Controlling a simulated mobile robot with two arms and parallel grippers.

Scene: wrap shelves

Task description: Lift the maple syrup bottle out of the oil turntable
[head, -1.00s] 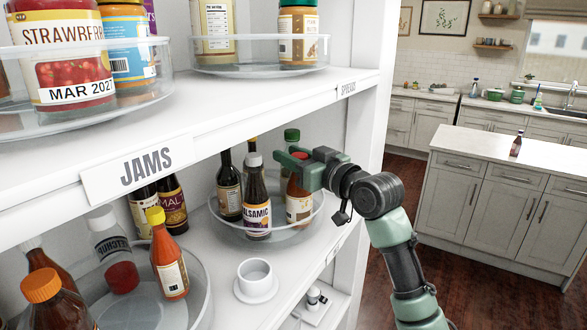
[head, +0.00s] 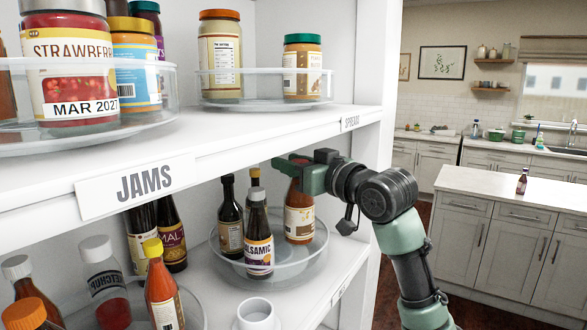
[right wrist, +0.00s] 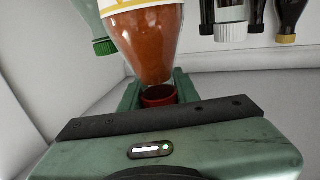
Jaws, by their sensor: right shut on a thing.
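The maple syrup bottle (head: 299,195), amber-brown with a cream label and red cap, is held upright by my right gripper (head: 302,174). The gripper is shut on its neck. The bottle's base hangs above the floor of the clear oil turntable (head: 222,262), still over the turntable and partly below its far rim. In the right wrist view the bottle (right wrist: 152,50) shows with its red cap between the green fingers. Its label is too small to read. My left gripper is not in view.
A balsamic bottle (head: 258,243) and dark bottles (head: 230,222) stand on the turntable to the left. A green-capped bottle (right wrist: 103,45) is close by in the wrist view. The shelf labelled JAMS (head: 225,152) is just above. A white cup (head: 256,315) stands in front.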

